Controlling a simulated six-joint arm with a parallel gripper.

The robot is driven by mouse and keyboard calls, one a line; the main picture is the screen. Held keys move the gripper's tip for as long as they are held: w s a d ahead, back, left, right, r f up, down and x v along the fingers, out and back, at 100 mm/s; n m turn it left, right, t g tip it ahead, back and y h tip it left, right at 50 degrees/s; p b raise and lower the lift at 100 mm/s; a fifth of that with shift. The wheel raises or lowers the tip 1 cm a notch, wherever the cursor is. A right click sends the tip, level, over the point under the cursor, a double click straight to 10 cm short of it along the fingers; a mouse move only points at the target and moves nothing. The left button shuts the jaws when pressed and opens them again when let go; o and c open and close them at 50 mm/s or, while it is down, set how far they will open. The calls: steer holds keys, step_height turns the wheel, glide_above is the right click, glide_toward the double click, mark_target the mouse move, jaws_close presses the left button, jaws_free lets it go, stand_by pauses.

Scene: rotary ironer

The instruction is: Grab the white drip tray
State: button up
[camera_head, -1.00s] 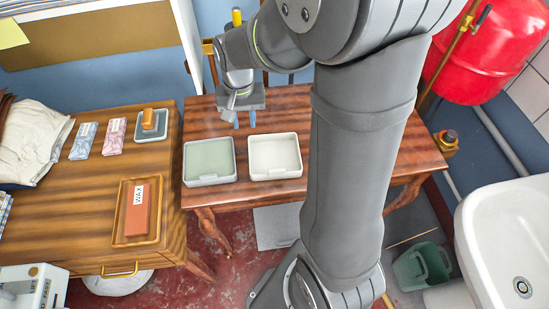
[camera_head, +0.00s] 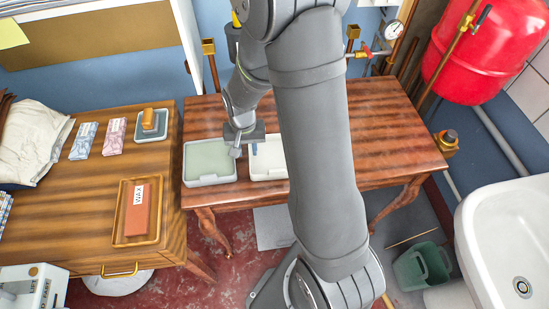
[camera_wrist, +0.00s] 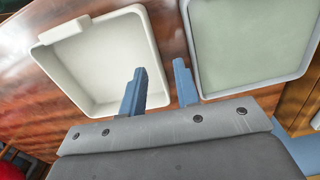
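The white drip tray (camera_head: 268,172) lies on the wooden table, its right part hidden behind my arm in the head view. It also shows in the wrist view (camera_wrist: 88,62), empty, with a lip on its far wall. My gripper (camera_head: 245,151) points down over the side of the white tray nearest the green-bottomed tray. In the wrist view my gripper (camera_wrist: 161,66) is open and empty. One blue finger shows over the white tray's inside and the other over the gap between the trays, with the tray's wall between them. I cannot tell whether they touch the wall.
A similar tray with a pale green bottom (camera_head: 209,163) stands close on the left. Further left, a wooden desk (camera_head: 95,185) holds a wax block in a wooden tray (camera_head: 138,212) and small packets. The table's right half (camera_head: 385,140) is clear.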

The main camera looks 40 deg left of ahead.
mark_target(269, 164)
steer(key=shift+w+d+f, duration=0.1)
steer(key=shift+f, duration=1.1)
steer(key=shift+w+f, duration=0.1)
steer(key=shift+f, duration=1.05)
steer(key=shift+c, duration=0.2)
jaws_close()
